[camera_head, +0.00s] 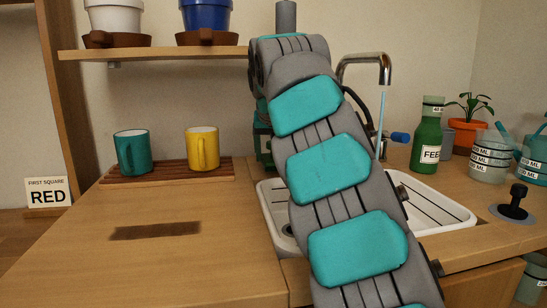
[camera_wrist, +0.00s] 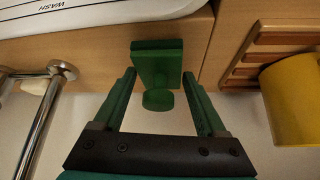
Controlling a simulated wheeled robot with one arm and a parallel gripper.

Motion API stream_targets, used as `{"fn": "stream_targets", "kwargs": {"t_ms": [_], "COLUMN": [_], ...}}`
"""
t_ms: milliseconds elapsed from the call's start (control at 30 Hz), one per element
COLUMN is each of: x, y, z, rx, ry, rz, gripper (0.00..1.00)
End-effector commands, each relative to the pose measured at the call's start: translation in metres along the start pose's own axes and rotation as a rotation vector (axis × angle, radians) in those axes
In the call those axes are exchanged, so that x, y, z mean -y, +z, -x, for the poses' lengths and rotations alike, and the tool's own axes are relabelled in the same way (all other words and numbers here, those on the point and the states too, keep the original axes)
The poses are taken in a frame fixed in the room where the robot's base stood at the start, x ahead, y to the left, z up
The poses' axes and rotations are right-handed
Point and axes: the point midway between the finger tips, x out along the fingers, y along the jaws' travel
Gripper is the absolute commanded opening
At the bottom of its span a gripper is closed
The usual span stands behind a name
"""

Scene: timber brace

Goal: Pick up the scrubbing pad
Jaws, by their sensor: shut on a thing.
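In the wrist view, a green block with a rounded knob, which looks like the scrubbing pad (camera_wrist: 157,62), sits between the fingertips of my gripper (camera_wrist: 158,76). The two green fingers are shut on its sides. The pad is over or at the wooden counter edge by the wall, between the sink and the mug rack. I cannot tell whether it touches the counter.
The white sink (camera_head: 440,212) and chrome tap (camera_head: 365,58) are close to my arm. A yellow mug (camera_head: 203,150) and a teal mug (camera_head: 132,153) stand on a slatted rack (camera_head: 165,175). A green bottle (camera_head: 428,130) stands right. The counter's left front is clear.

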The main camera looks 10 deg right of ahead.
Motion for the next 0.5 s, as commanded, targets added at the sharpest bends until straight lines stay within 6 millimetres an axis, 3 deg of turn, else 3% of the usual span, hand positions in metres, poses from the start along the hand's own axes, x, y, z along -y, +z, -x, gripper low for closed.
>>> {"fn": "stream_targets", "kwargs": {"t_ms": [500], "x": [0.000], "y": [0.066], "z": [0.039], "rx": [0.001], "ry": [0.000], "rz": [-0.001], "gripper": [0.16]}}
